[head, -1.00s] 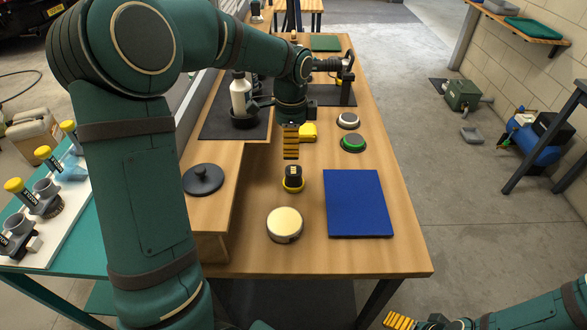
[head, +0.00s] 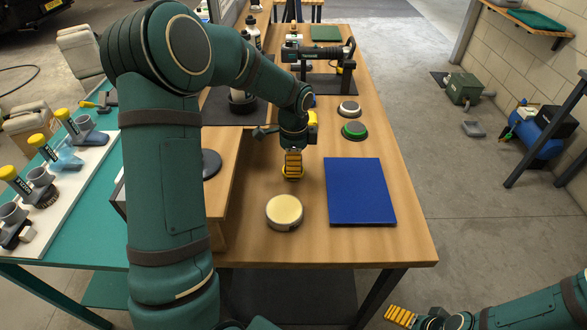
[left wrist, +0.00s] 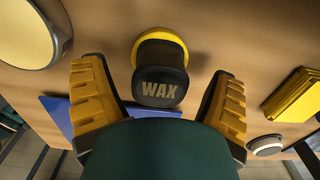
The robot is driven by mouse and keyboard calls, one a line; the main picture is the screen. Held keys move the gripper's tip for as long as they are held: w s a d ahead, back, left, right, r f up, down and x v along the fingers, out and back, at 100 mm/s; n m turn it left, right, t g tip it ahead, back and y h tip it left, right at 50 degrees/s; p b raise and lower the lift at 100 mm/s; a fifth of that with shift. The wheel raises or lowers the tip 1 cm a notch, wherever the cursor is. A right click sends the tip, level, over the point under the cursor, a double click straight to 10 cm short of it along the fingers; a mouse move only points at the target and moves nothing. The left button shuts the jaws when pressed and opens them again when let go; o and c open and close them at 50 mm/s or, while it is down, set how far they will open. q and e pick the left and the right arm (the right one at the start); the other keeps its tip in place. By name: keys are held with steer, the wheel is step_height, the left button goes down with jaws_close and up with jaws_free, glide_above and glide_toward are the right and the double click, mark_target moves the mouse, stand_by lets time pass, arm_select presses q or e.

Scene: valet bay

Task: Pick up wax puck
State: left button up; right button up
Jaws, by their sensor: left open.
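The wax puck (left wrist: 161,84) has a dark top lettered WAX and a yellow base. In the left wrist view it stands between the two yellow-padded fingers of my open left gripper (left wrist: 163,70), with gaps on both sides. In the head view my left gripper (head: 293,164) is over the puck and hides most of it; only yellow edging shows below the fingers. My right gripper (head: 400,316) is low at the bottom edge, off the bench, and its opening cannot be made out.
A round cream-topped tin (head: 284,212) stands in front of the puck. A blue mat (head: 360,192) lies to the right. A raised wooden shelf (head: 222,165) stands left of the gripper.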

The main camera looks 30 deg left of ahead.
arm_select(q)
steer(key=shift+f, duration=0.8)
steer(key=c, duration=1.2)
steer(key=shift+r, duration=0.1)
step_height(320, 180, up, 10)
steer(key=shift+p, duration=1.25)
